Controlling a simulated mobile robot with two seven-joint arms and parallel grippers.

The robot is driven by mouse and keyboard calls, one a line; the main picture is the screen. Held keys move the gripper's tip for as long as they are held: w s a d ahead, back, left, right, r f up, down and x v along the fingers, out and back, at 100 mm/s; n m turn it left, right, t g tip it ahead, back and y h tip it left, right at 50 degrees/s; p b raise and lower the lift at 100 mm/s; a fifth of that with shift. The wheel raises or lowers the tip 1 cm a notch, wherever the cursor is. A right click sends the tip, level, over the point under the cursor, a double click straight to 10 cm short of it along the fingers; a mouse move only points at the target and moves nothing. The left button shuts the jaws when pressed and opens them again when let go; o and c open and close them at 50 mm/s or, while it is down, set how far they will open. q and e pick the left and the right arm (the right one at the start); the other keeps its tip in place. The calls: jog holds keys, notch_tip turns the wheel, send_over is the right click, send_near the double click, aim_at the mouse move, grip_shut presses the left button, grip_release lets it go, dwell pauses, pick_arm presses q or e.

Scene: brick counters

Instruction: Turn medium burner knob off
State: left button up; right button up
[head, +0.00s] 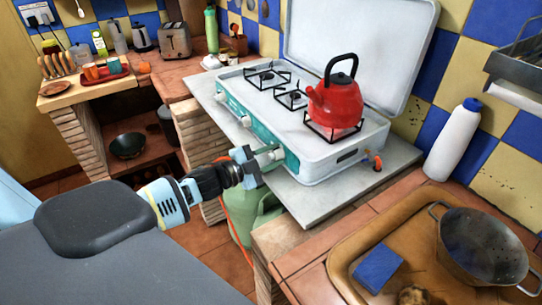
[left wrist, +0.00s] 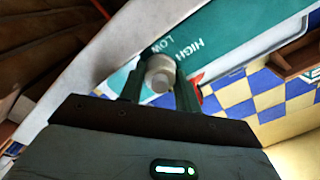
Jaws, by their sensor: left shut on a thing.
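The white camping stove (head: 330,165) has a teal front panel with a row of pale knobs. My left gripper (head: 268,157) is at the knob nearest the kettle end of that panel. In the left wrist view the round pale knob (left wrist: 160,73) sits between the two dark fingers of my left gripper (left wrist: 160,88), which is shut on it. "HIGH" and "LOW" are printed on the teal panel (left wrist: 225,35) beside it. The middle knob (head: 245,122) and the far knob (head: 218,97) are free. My right gripper is not in view.
A red kettle (head: 336,103) stands on the nearest burner; the other two burners are empty. The stove lid (head: 360,45) is raised. A green gas bottle (head: 262,212) is below the counter.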

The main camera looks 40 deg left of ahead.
pick_arm(q)
jog(key=shift+m, duration=0.3)
jog(key=o, duration=1)
jog(key=shift+s, duration=0.15)
jog(key=v, duration=0.7)
jog(key=shift+s+a, duration=0.15)
jog(key=shift+s, duration=0.1)
